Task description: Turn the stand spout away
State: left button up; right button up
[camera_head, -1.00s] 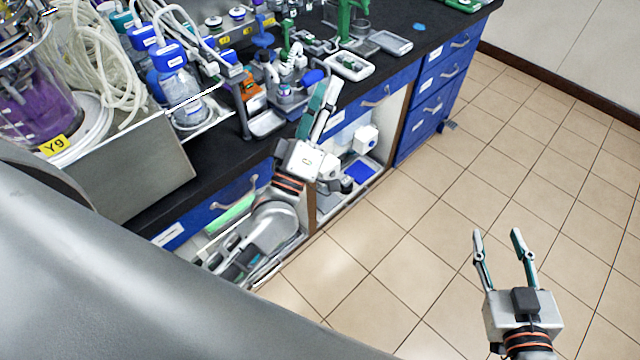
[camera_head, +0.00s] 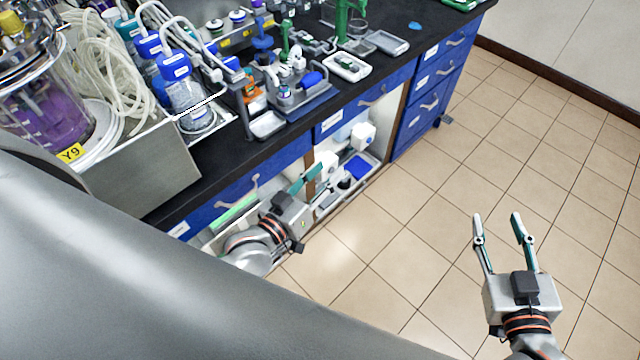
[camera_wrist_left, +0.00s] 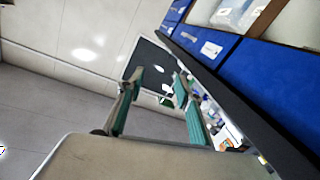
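A dark upright post (camera_head: 245,110) stands at the front edge of the black bench, with a pale arm (camera_head: 212,66) reaching back left from its top. A small white tray (camera_head: 267,125) lies beside its foot. I cannot tell for sure whether this is the stand with the spout; a green stand (camera_head: 343,20) is further back. My left gripper (camera_head: 306,178) is below the bench top, in front of the open cupboard, apart from both. In the left wrist view its fingers (camera_wrist_left: 157,85) are spread with nothing between them. My right gripper (camera_head: 498,229) is open and empty over the floor.
A vessel of purple liquid (camera_head: 45,115) and blue-capped bottles (camera_head: 183,92) crowd the bench at left. A blue-grey rack (camera_head: 305,95) and a white tray (camera_head: 348,67) sit right of the post. Blue drawers (camera_head: 425,95) line the front. The tiled floor (camera_head: 400,250) is clear.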

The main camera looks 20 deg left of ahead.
pick_arm(q)
jog(key=shift+s+a+f+m+g, duration=0.1)
jog(key=shift+s+f+m+g, duration=0.15)
jog(key=shift+s+f, duration=0.4)
jog(key=shift+s+f+m+g, duration=0.25)
jog(key=shift+s+f, duration=0.1)
jog(key=shift+f, duration=0.55)
